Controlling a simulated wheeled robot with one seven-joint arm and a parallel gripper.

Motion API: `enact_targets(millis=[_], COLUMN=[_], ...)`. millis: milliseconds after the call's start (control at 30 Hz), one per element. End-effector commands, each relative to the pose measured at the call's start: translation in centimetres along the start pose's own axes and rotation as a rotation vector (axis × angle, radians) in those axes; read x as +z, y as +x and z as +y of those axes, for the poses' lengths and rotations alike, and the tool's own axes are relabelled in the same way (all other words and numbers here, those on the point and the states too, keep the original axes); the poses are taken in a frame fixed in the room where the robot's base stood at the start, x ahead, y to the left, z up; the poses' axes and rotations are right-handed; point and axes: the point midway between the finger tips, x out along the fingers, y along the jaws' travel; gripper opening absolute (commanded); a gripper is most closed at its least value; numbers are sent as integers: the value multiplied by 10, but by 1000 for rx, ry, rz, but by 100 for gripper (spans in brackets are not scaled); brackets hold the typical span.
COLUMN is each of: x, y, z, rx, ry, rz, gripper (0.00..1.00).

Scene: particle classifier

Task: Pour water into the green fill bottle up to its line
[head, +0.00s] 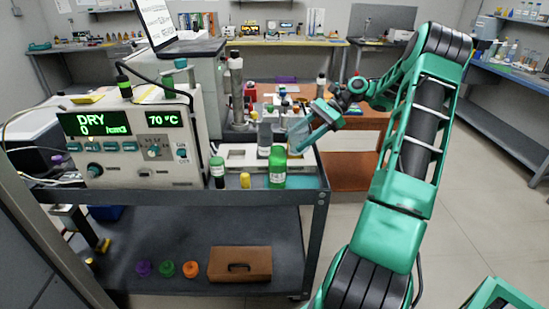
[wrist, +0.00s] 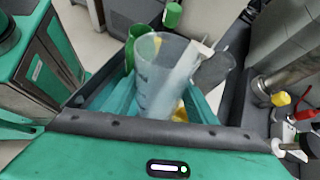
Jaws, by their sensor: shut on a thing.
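My gripper (head: 301,140) is shut on a clear measuring beaker (head: 297,131), holding it above the right end of the cart top. The wrist view shows the beaker (wrist: 158,78) between my teal fingers, with faint markings on its wall. Its water level cannot be made out. The green fill bottle (head: 277,168) stands upright at the cart's front right, just below and left of the beaker. In the wrist view a green open-topped shape (wrist: 130,50), likely this bottle, shows partly behind the beaker. Its line and its contents are not readable.
A white machine (head: 135,150) with a green display reading DRY fills the cart's left. A small green-capped bottle (head: 217,171), a yellow piece (head: 245,181) and a grey bottle (head: 265,138) stand close to the green bottle. Open floor lies right of the cart.

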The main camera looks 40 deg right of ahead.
Motion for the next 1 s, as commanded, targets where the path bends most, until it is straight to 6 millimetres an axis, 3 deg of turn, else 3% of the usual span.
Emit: enact_targets(millis=[500, 1000], x=[1, 3], y=[-10, -14], z=[-4, -5], rx=[25, 35], ry=[62, 84], rz=[-166, -220], gripper=[19, 19])
